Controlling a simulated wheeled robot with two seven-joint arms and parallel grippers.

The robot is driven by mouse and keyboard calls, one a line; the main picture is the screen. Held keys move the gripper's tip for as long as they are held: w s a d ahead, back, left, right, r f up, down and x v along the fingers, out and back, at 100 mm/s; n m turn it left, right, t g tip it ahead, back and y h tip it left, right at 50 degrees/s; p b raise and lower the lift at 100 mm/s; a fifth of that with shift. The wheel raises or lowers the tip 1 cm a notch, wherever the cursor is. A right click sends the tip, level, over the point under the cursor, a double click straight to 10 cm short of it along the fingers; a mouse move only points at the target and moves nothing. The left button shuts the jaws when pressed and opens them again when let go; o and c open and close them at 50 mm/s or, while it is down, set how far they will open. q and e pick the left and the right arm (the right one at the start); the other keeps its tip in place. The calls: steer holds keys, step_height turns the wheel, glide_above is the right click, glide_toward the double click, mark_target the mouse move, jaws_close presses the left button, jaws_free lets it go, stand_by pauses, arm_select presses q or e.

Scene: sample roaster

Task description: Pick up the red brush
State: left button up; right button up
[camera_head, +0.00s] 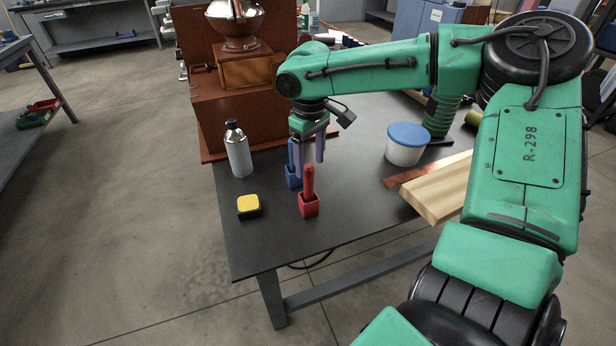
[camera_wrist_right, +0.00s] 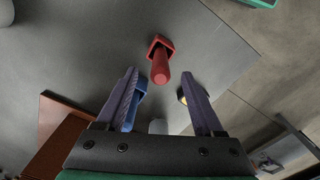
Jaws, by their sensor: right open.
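The red brush (camera_head: 309,181) stands upright in a small red square holder (camera_head: 309,208) near the front of the dark table. In the right wrist view the brush (camera_wrist_right: 160,68) shows beyond the fingertips, centred between them. My right gripper (camera_head: 311,165) is open and empty, pointing down just behind and above the brush. In the right wrist view its two fingers (camera_wrist_right: 159,76) are spread apart, with nothing between them. Whether a finger touches the brush cannot be told. My left gripper is not in view.
A blue brush in a blue holder (camera_head: 292,177) stands close behind the red one, partly hidden by my gripper. A grey bottle (camera_head: 238,155) and a yellow-topped black block (camera_head: 248,206) are to the left. A blue-lidded tub (camera_head: 406,150) and wooden board (camera_head: 440,190) are right.

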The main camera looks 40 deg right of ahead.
mark_target(309, 179)
step_height(309, 179, down, 4)
steer(key=shift+w+f+b, duration=0.1)
steer(key=shift+f+b, duration=0.1)
steer(key=shift+b, duration=0.15)
steer(key=shift+f, duration=0.95)
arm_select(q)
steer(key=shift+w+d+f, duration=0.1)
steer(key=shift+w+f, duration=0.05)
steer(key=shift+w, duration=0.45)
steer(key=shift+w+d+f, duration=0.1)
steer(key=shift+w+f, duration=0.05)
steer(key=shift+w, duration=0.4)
arm_select(e)
jaws_close()
steer(key=shift+w+r+p, duration=0.15)
steer(key=shift+r+p, duration=0.2)
steer(key=shift+r, duration=1.5)
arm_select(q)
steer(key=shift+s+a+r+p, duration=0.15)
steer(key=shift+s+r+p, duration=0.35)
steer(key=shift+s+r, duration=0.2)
arm_select(e)
step_height(309, 179, up, 6)
steer(key=shift+r, duration=0.2)
